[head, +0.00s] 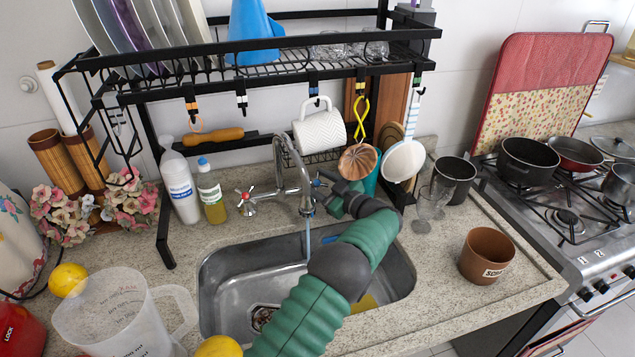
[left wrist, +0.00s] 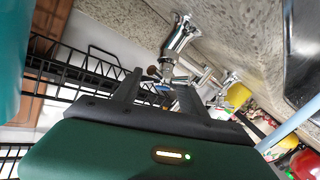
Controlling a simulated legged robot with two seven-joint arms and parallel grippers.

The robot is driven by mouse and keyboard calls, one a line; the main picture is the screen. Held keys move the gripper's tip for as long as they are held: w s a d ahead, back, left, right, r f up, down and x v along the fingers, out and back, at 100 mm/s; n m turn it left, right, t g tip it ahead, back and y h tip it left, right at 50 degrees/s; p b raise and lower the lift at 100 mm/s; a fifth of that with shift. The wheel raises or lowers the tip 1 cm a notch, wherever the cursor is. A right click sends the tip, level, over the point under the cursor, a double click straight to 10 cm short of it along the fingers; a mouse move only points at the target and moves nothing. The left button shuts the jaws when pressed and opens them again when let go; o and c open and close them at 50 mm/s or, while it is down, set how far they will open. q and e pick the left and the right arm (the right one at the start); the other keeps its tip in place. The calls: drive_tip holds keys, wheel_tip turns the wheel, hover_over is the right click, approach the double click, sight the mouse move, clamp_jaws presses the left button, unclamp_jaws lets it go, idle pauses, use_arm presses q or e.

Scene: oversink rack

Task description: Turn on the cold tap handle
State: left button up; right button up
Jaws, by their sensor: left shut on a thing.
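The metal tap (head: 290,180) stands behind the sink, with a red-marked handle (head: 245,200) on its left and the blue-marked cold tap handle (head: 320,180) on its right. A bluish stream of water (head: 308,240) runs from the spout into the sink. My left gripper (head: 328,184) reaches over the sink and is shut on the cold tap handle; its fingers partly hide the handle. My right gripper is not in view.
A metal sink (head: 225,275) lies under my left arm. A black rack (head: 270,65) spans above, with a white mug (head: 320,130) and utensils hanging near the tap. Bottles (head: 180,185) stand left of it. A clear glass (head: 430,207) and brown pot (head: 487,256) stand to the right.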

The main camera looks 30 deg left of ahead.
use_arm(q)
drive_tip(key=shift+w+n+g, duration=0.1)
drive_tip(key=shift+n+g, duration=1.1)
drive_tip(key=shift+n, duration=0.3)
drive_tip(key=shift+g, duration=0.3)
drive_tip(key=o, duration=1)
drive_tip(key=shift+r, duration=0.1)
drive_tip(key=o, duration=0.3)
drive_tip(key=shift+w+f, duration=0.2)
drive_tip(key=shift+o, duration=0.2)
drive_tip(key=shift+s, duration=0.15)
